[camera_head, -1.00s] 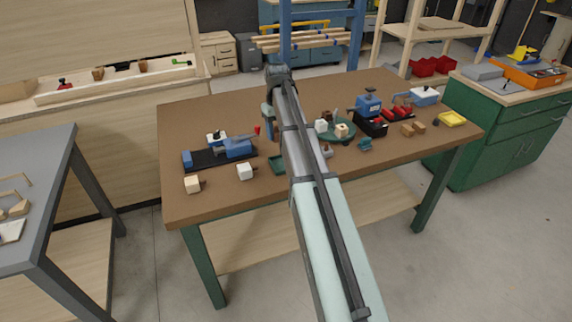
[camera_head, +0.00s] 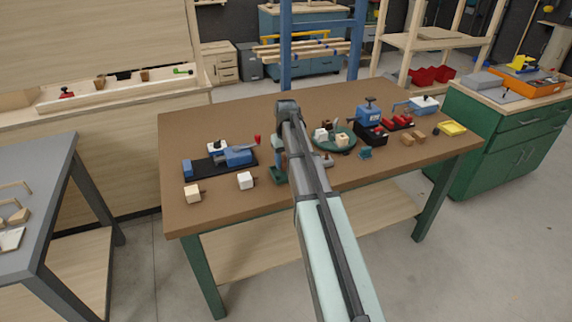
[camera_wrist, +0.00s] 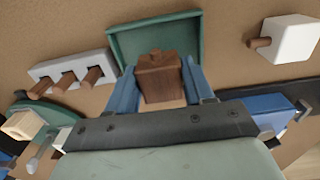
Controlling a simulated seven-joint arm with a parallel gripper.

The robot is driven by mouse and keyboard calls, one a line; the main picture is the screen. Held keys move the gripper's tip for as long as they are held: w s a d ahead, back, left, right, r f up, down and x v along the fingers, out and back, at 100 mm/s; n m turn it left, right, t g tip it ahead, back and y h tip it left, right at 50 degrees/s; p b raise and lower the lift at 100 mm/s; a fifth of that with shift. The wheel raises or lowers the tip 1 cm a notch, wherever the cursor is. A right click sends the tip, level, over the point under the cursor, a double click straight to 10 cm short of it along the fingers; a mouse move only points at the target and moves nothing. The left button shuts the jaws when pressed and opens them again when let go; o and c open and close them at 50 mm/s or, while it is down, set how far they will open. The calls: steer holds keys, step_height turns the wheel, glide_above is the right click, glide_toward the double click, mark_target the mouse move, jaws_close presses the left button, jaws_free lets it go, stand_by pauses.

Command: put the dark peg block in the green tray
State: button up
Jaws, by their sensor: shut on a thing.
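The dark brown peg block (camera_wrist: 161,80) has a short peg on top. My gripper (camera_wrist: 158,74) is shut on it, with a blue finger on either side. The green tray (camera_wrist: 155,24) is square with raised walls. In the wrist view the block appears over its inside; I cannot tell whether it touches the tray floor. In the head view, part of the green tray (camera_head: 278,176) shows left of my arm, and the arm hides the block.
A white cube with a brown peg (camera_wrist: 291,39) stands beside the tray. A pale rack with three brown pegs (camera_wrist: 70,72) is on its other side. A round green dish (camera_head: 335,145) holds blocks. A black-based blue device (camera_head: 219,160) lies left; open tabletop (camera_head: 225,120) is behind.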

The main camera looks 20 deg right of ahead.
steer(key=shift+f, duration=0.9)
steer(key=shift+f, duration=0.1)
steer(key=o, duration=1)
step_height(320, 180, up, 12)
steer(key=shift+r, duration=0.1)
